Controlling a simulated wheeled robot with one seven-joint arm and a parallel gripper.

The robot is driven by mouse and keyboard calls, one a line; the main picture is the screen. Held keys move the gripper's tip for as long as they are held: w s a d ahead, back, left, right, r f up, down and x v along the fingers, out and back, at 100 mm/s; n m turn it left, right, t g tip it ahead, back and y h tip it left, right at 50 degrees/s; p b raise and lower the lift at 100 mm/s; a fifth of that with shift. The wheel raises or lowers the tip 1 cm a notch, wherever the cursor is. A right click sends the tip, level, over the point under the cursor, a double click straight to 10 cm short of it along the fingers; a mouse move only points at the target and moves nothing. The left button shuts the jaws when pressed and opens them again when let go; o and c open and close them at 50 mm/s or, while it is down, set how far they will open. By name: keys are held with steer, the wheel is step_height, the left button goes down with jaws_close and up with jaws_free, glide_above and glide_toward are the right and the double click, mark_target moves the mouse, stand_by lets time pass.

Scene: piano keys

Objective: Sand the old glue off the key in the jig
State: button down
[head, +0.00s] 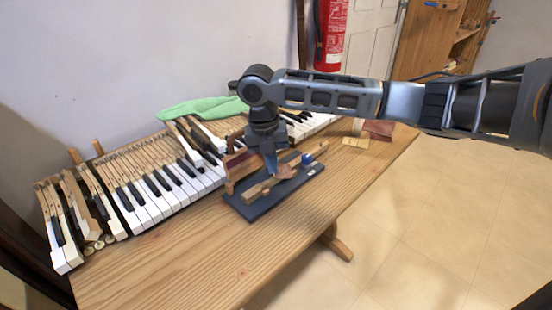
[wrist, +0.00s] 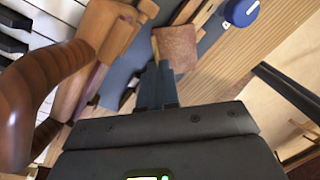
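The jig is a dark blue-grey board (head: 258,207) on the wooden bench, and it also shows in the wrist view. A bare wooden key (head: 257,191) lies along it. My gripper (head: 274,172) points down over the middle of the jig. In the wrist view its fingers (wrist: 157,72) are close together, with a brown sanding pad (wrist: 178,46) at their tips. The pad (head: 287,171) sits on or just above the key in the head view; contact is unclear. The fingers and pad hide part of the key, and glue cannot be made out.
A blue round knob (head: 307,158) stands at the jig's far end. A reddish-brown wooden piece (head: 237,163) stands close left of my gripper. The keyboard (head: 160,185), loose keys (head: 70,215) and green cloth (head: 203,108) lie behind. The bench front (head: 205,265) is clear.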

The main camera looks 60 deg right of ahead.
mark_target(244, 195)
steer(key=shift+w+a+f+p, duration=0.1)
steer(key=shift+w+a+p, duration=0.2)
steer(key=shift+a, duration=0.7)
steer(key=shift+w+a+p, duration=0.25)
steer(key=shift+a+p, duration=0.05)
steer(key=shift+a, duration=0.7)
steer(key=shift+w+a+f+p, duration=0.1)
steer(key=shift+w+a+p, duration=0.2)
steer(key=shift+a, duration=0.7)
steer(key=shift+w+a+r+p, duration=0.1)
steer(key=shift+w+a+p, duration=0.15)
steer(key=shift+a, duration=0.4)
steer(key=shift+w+a+f+p, duration=0.1)
steer(key=shift+a+p, duration=0.1)
steer(key=shift+a, duration=0.45)
steer(key=shift+w+a+r+p, duration=0.1)
steer(key=shift+w+a+p, duration=0.15)
steer(key=shift+a, duration=0.4)
steer(key=shift+d+r+p, duration=0.15)
steer(key=shift+r+p, duration=2.35)
steer(key=shift+r, duration=0.55)
step_height(244, 195, up, 3)
steer(key=shift+r+p, duration=0.1)
steer(key=shift+p, duration=1.1)
steer(key=shift+w, duration=0.1)
